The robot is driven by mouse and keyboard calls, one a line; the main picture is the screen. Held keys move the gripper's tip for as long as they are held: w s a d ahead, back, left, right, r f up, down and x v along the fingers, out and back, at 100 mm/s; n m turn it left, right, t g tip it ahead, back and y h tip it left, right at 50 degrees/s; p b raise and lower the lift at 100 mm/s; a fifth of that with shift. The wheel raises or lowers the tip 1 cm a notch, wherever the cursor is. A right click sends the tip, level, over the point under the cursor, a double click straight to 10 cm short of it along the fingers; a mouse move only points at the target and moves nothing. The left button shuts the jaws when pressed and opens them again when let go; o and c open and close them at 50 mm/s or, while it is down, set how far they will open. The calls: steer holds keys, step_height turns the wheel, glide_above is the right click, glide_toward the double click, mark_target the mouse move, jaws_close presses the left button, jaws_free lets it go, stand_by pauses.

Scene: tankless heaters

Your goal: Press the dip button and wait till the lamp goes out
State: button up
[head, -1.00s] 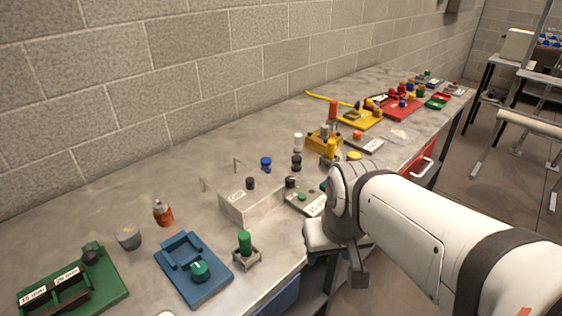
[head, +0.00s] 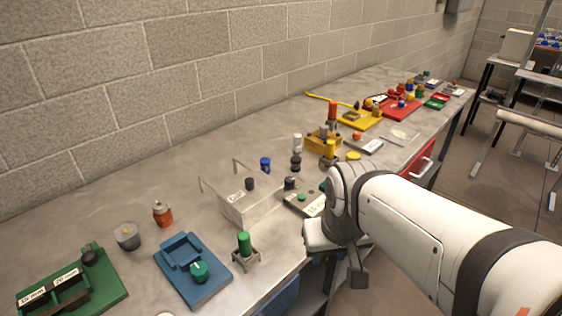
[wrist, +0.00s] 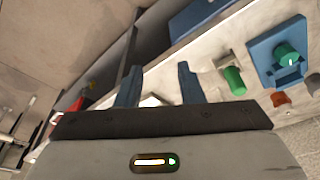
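My gripper (wrist: 158,86) shows in the wrist view with its two blue-grey fingers apart and nothing clearly held between them. In the head view its fingers are hidden behind my white arm. A grey-green plate (head: 291,205) with a green button (head: 301,197) and a white label lies on the bench just left of my wrist, partly hidden by it. I cannot read which button is the dip button. No lit lamp can be made out on the bench. A pale patch (wrist: 152,101) shows between the fingers in the wrist view, too little to identify.
A clear box (head: 236,208), a green peg in a stand (head: 245,244) and a blue block with a green knob (head: 192,282) stand left of my arm. Yellow (head: 360,122) and red (head: 398,109) trays lie farther along. A wall backs the bench.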

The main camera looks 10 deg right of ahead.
jaws_close()
stand_by(1.4)
